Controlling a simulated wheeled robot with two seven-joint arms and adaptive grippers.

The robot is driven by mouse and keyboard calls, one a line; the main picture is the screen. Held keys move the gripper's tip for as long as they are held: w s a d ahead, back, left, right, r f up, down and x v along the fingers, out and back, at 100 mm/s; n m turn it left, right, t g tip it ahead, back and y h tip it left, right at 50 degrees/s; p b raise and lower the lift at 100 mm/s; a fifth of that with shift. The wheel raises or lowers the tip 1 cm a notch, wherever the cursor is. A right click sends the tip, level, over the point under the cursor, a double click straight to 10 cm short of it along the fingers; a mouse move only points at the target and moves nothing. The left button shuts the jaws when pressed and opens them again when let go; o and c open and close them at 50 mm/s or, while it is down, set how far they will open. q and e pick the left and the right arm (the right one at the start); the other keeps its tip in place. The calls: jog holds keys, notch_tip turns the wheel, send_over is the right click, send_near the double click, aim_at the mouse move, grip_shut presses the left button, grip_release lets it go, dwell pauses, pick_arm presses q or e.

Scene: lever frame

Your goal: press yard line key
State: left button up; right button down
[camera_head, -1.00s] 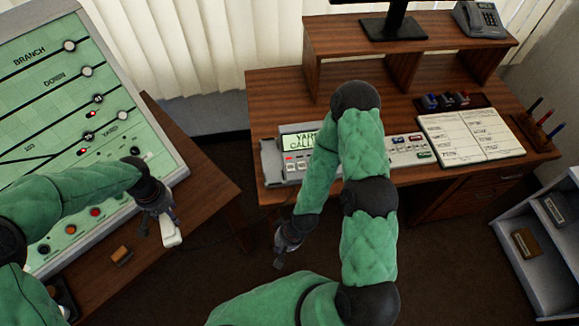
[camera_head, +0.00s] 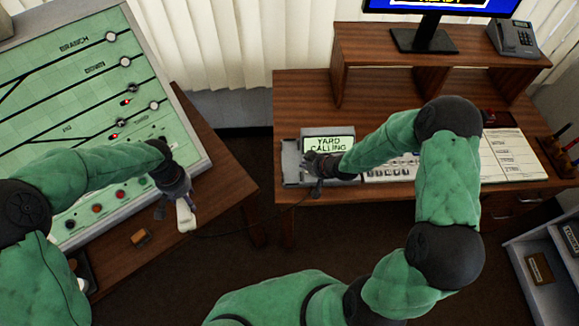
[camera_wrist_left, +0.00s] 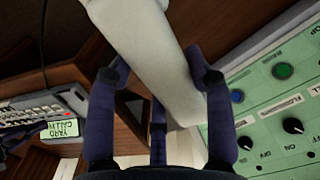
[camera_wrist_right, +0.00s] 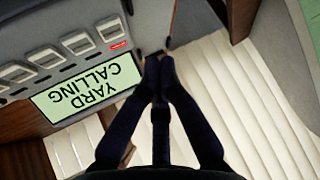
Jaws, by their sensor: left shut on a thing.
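The desk console (camera_head: 290,165) has a lit display (camera_head: 328,144) reading "YARD CALLING". In the right wrist view the display (camera_wrist_right: 90,88) is upside down, beside a row of pale keys (camera_wrist_right: 82,43). A red light (camera_wrist_right: 119,45) glows by the end key (camera_wrist_right: 118,29). My right gripper (camera_head: 314,170) is over the console's left part. Its fingertips (camera_wrist_right: 158,62) are together and empty, near the console's edge and to the side of that key; contact cannot be told. My left gripper (camera_head: 174,202) is shut on a white handset (camera_head: 186,216), also in the left wrist view (camera_wrist_left: 160,60).
The green track panel (camera_head: 85,110) stands on the left table, with knobs and buttons low on it. A raised shelf (camera_head: 400,58) on the desk carries a monitor (camera_head: 424,40) and a telephone (camera_head: 514,38). My right arm hides part of the console and desk.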

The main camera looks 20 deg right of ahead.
pick_arm(q)
jog(key=shift+r, duration=0.25)
pick_arm(e)
jog(key=shift+n+t, duration=0.5)
jog(key=shift+t, duration=0.1)
jog(key=w+d+r, duration=0.2)
jog(key=r, duration=0.1)
jog(key=shift+w+d+r, duration=0.15)
jog(key=shift+d+r, duration=0.15)
jog(key=shift+d, duration=0.05)
pick_arm(q)
jog(key=shift+f, duration=0.1)
pick_arm(e)
jog(key=shift+f, duration=0.15)
